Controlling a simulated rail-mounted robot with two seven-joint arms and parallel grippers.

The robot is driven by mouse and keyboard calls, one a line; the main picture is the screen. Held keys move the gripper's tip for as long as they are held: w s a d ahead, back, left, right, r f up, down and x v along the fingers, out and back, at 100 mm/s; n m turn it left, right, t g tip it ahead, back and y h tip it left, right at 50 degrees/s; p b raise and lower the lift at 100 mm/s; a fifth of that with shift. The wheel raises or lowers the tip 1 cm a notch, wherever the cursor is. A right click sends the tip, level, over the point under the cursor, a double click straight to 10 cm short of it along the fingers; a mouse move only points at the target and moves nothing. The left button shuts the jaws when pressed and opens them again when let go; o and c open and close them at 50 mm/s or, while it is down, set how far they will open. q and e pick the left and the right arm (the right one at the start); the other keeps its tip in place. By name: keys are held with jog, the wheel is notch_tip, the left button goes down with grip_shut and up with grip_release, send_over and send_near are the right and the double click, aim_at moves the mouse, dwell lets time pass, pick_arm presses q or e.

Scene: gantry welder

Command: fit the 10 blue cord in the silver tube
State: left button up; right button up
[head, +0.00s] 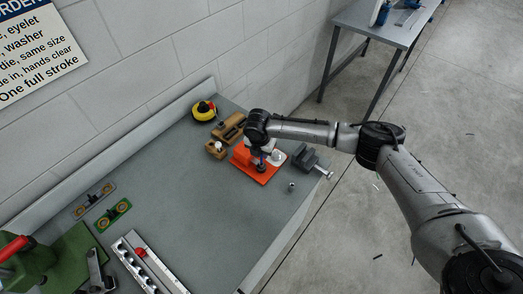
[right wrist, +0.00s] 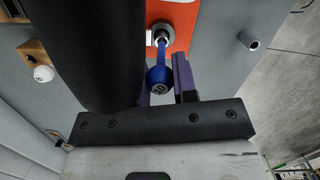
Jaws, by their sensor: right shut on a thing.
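The blue cord (right wrist: 161,70) shows in the right wrist view, with a round blue end marked with a number too small to read surely. My right gripper (right wrist: 166,88) is shut on it; in the head view the gripper (head: 259,158) is over the orange board. The cord's far tip points at a round silver piece (right wrist: 168,28) with a dark opening on the board. I cannot tell whether the tip is inside it. A short grey tube (head: 291,187) stands apart on the bench; it also shows in the right wrist view (right wrist: 254,44). My left gripper is not in view.
The orange board (head: 245,158) has a wooden block (head: 231,128) and a grey vise (head: 308,158) beside it. A yellow round item (head: 204,110) is near the wall. A green press (head: 75,258) and silver rail (head: 150,262) are at lower left. The middle bench (head: 190,205) is clear.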

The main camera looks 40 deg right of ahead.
jog(key=shift+f, duration=0.6)
jog(key=o, duration=1)
jog(key=shift+f, duration=0.1)
jog(key=shift+c, duration=0.2)
notch_tip(320, 180, up, 14)
jog(key=a, duration=0.2)
jog(key=shift+s+p, duration=0.35)
jog(key=shift+s, duration=0.05)
